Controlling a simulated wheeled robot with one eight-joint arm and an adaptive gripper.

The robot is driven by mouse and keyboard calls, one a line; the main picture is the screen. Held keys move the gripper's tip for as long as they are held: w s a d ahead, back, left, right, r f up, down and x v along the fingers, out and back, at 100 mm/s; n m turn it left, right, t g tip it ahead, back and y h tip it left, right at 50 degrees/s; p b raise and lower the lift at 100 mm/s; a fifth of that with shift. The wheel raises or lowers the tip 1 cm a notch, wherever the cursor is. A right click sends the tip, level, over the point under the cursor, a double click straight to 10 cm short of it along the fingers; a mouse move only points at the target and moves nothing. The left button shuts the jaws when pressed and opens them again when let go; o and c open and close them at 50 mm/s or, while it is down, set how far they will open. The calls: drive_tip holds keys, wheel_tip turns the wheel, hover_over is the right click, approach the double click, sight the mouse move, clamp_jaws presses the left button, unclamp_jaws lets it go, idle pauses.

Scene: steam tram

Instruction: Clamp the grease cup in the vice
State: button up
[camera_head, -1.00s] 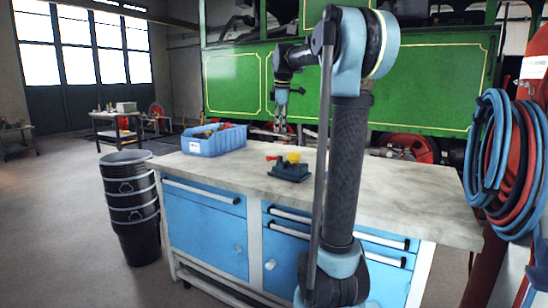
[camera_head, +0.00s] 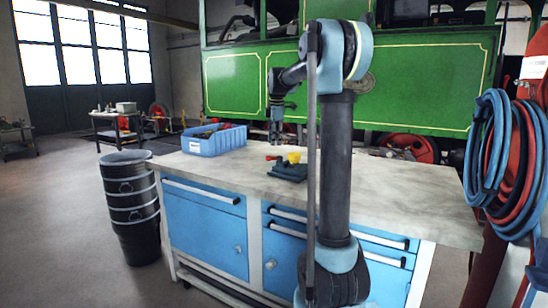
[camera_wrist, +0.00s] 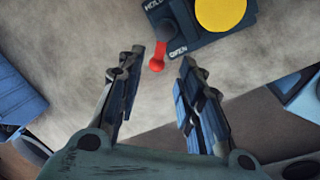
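The vice (camera_head: 288,172) is a small dark blue block on the bench; it also shows at the top of the wrist view (camera_wrist: 197,46). The yellow grease cup (camera_head: 294,157) sits at the vice and looks like a round yellow disc in the wrist view (camera_wrist: 220,11). The vice's red lever (camera_wrist: 157,63) points out beside the lettering "OPEN"; "HOLD" is lettered farther along. My gripper (camera_head: 275,139) is open and empty above the bench, just above and behind the lever. In the wrist view the lever's red end shows between my gripper's fingertips (camera_wrist: 161,56), apparently touching neither.
A blue bin (camera_head: 213,141) with items stands left of the vice on the pale bench top (camera_head: 400,185). The bench is clear to the right. Stacked black buckets (camera_head: 132,200) stand left of it, coiled hoses (camera_head: 490,150) hang right, and the green tram (camera_head: 430,85) is behind.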

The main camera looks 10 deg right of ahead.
sight(274, 158)
drive_tip(key=f, duration=0.2)
drive_tip(key=w+f, duration=0.1)
drive_tip(key=f, duration=0.5)
drive_tip(key=shift+w+a, duration=0.1)
drive_tip(key=shift+w, duration=0.2)
clamp_jaws()
